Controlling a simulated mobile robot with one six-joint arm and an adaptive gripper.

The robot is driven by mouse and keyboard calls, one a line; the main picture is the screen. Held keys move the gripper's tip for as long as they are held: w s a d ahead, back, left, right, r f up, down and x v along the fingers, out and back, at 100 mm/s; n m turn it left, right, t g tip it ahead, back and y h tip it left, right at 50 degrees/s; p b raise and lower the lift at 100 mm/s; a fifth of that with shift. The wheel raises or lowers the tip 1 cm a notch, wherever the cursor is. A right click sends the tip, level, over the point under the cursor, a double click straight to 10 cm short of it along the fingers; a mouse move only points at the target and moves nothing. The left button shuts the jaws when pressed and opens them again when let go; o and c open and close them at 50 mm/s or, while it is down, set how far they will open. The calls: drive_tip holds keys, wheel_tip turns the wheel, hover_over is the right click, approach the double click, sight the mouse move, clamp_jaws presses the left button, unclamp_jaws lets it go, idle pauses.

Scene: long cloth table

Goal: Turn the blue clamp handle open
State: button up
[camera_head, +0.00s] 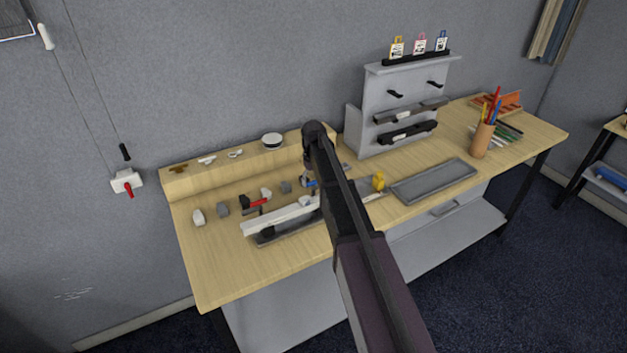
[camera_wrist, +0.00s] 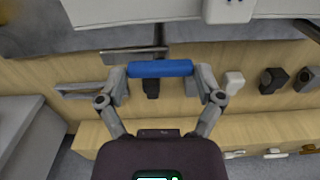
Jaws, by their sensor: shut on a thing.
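The blue clamp handle (camera_wrist: 160,69) is a short bar lying crosswise between the fingertips of my gripper (camera_wrist: 161,80) in the wrist view. My gripper is shut on it, one finger at each end. A long white bar (camera_head: 280,217) lies on a grey base (camera_head: 267,239) just in front of the handle.
A red-handled clamp (camera_head: 257,203) stands left of the blue one. A raised wooden ledge (camera_head: 190,184) runs behind. The table's front left is clear.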

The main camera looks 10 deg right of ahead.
idle(0.3)
drive_tip(key=o, duration=0.9)
drive_tip(key=shift+c, duration=0.2)
drive_tip(key=shift+m, duration=0.4)
